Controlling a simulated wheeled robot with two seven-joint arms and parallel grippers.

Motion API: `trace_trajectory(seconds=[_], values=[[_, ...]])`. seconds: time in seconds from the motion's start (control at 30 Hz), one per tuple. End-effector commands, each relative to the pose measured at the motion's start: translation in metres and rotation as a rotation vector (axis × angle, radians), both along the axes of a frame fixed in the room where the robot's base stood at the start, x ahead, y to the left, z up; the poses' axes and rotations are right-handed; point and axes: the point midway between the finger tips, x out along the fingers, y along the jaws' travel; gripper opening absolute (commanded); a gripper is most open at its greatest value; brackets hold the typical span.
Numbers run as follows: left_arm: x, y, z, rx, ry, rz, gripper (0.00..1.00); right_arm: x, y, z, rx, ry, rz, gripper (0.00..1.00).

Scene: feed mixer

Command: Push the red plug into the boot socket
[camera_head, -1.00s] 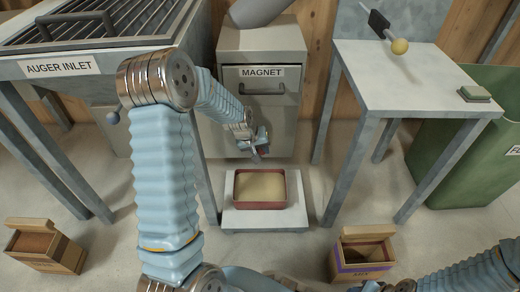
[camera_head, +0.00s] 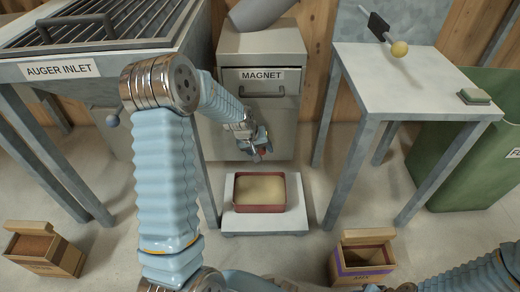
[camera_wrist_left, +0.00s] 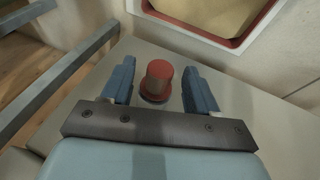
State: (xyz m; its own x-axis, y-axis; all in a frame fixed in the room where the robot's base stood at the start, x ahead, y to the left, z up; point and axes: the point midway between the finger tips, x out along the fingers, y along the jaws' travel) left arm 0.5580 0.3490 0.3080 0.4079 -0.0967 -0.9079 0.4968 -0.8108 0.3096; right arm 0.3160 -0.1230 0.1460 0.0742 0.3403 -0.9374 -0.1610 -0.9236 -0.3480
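The red plug (camera_wrist_left: 158,78) is a short round cap with a wide top rim. In the left wrist view it stands out from a pale grey surface, with a dull blue-grey ring (camera_wrist_left: 152,98) around its base. I cannot tell whether that ring is the boot socket or how deep the plug sits. My left gripper (camera_wrist_left: 160,88) is open, one blue finger on each side of the plug, with a visible gap to both. In the head view the left gripper (camera_head: 261,150) is low in front of the magnet cabinet (camera_head: 222,142). My right gripper is not visible.
A red tray of feed (camera_head: 260,207) stands on a pale platform (camera_head: 236,222) just below the left gripper. The auger inlet table (camera_head: 95,68) is left, a pale table (camera_head: 420,85) right. Two wooden boxes, left (camera_head: 62,262) and right (camera_head: 350,262), stand on the floor.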

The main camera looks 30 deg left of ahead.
Motion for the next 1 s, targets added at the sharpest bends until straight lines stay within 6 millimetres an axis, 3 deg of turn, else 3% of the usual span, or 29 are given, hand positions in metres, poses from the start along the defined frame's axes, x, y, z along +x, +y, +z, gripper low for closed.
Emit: trace_trajectory(seconds=[0.27, 0.7, 1.0], values=[[-0.003, 0.001, 0.008, 0.000, -0.001, 0.000, 0.59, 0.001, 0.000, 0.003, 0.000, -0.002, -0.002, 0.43], [-0.042, 0.011, 0.099, 0.000, -0.003, 0.002, 0.59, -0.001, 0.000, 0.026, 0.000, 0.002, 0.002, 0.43], [-0.056, 0.013, 0.125, 0.000, 0.000, -0.001, 0.59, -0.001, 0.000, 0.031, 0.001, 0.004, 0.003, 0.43]])
